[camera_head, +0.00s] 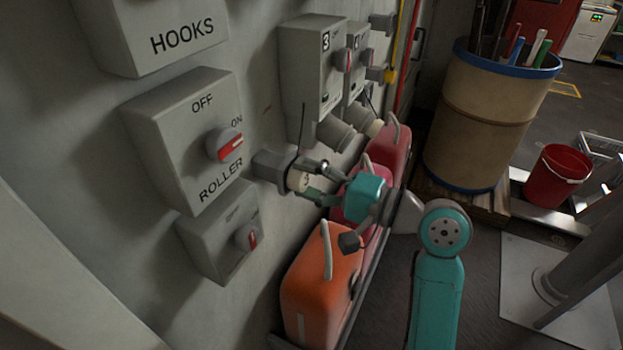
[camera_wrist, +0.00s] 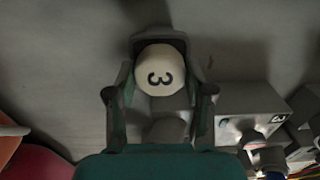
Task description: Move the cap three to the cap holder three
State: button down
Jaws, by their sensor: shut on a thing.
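Cap three is a pale round cap (camera_head: 297,178) at the wall, left of the numbered boxes. In the wrist view the cap (camera_wrist: 160,70) shows a black 3 turned sideways. My gripper (camera_head: 308,181) is shut on the cap, and its green fingers lie on both sides of it in the wrist view (camera_wrist: 161,84). A grey wall bracket (camera_head: 267,164), which looks like cap holder three, is right behind the cap. It shows as a dark rim (camera_wrist: 150,37) in the wrist view. I cannot tell whether the cap is fully seated in it.
A grey box marked 3 (camera_head: 309,78) with a slanted socket (camera_head: 335,134) is on the wall. The roller switch box (camera_head: 180,135) is to the left. Orange (camera_head: 318,280) and red canisters (camera_head: 390,148) stand below.

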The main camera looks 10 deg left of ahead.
jog(key=shift+w+a, duration=0.1)
jog(key=shift+a, duration=0.1)
jog(key=shift+c, duration=1.7)
grip_release()
jog(key=shift+d, duration=0.1)
